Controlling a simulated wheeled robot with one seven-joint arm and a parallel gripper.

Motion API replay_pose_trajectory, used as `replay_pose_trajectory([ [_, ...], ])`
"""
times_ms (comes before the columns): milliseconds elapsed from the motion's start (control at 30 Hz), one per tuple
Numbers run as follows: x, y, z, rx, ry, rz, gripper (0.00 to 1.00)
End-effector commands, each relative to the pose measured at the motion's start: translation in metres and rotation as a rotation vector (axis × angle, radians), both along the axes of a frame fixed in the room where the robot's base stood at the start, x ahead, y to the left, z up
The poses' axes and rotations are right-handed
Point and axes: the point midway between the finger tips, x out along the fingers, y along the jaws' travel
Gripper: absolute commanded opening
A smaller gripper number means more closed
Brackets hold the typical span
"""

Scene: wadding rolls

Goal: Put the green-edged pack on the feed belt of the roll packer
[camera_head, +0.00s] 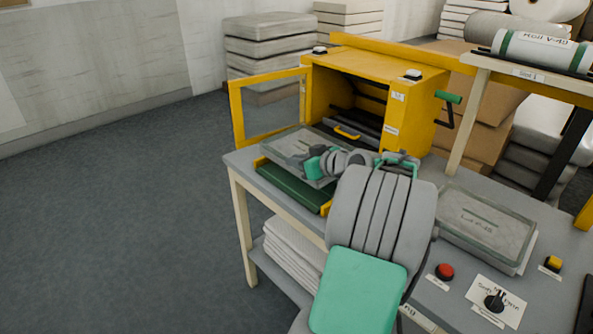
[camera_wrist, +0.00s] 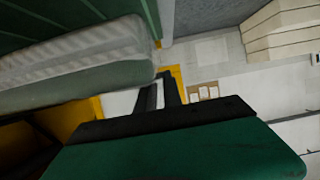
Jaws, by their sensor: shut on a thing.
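The pale grey pack with greenish edges (camera_head: 290,142) is held flat in my gripper (camera_head: 318,162) in the head view. It lies over the back part of the dark green feed belt (camera_head: 293,188), in front of the roll packer (camera_head: 375,70). I cannot tell whether the pack touches the belt. My gripper is shut on the pack's near right side, and my arm hides part of it. In the wrist view the pale quilted side of the pack (camera_wrist: 85,60) shows at upper left.
The packer's framed door (camera_head: 268,110) stands open to the left. A second grey pack (camera_head: 485,222) lies on the table at right, near a red button (camera_head: 444,271) and a rotary switch (camera_head: 495,299). A labelled roll (camera_head: 535,48) rests on the shelf. The floor at left is clear.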

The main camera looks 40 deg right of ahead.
Motion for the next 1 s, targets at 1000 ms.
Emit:
replay_pose_trajectory([
  [1000, 0.005, -0.002, -0.049, -0.001, 0.0, -0.003, 0.11],
])
